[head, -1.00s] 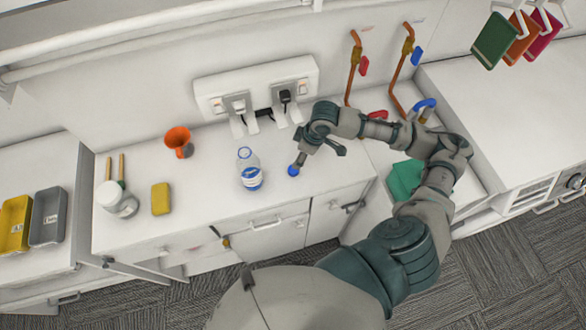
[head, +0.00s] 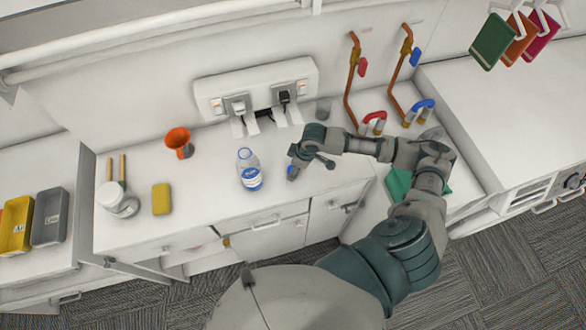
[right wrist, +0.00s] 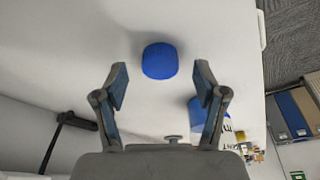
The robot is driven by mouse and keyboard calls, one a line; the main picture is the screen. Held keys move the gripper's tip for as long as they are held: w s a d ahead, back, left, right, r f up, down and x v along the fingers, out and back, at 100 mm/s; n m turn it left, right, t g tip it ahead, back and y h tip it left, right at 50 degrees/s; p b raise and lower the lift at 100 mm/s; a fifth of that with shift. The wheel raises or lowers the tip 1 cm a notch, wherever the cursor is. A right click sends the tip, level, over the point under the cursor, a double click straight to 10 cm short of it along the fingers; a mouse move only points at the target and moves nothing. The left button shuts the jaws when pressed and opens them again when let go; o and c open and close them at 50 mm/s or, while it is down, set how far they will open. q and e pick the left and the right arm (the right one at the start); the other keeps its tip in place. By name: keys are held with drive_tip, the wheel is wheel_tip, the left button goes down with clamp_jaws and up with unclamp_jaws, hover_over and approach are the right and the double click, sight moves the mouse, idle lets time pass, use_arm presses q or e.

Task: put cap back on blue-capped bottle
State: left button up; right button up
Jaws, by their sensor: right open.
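An uncapped clear bottle (head: 249,168) with a blue and white label stands upright on the white counter. The blue cap (head: 291,173) lies on the counter just right of the bottle, partly hidden by my right gripper (head: 299,166) in the head view. In the right wrist view the blue cap (right wrist: 160,61) sits just beyond and between the fingertips of my open, empty right gripper (right wrist: 160,80). Part of the blue bottle label (right wrist: 205,112) shows behind the right-hand finger there. My left gripper is not in view.
A yellow sponge (head: 161,199), a white pot (head: 117,199) and an orange funnel (head: 179,142) stand left of the bottle. A socket box (head: 256,88) with plugs is behind.

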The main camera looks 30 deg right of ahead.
drive_tip(key=shift+w+a+f, duration=0.1)
drive_tip(key=shift+f, duration=0.5)
drive_tip(key=c, duration=0.8)
drive_tip(key=shift+o, duration=0.2)
drive_tip(key=shift+r, duration=0.1)
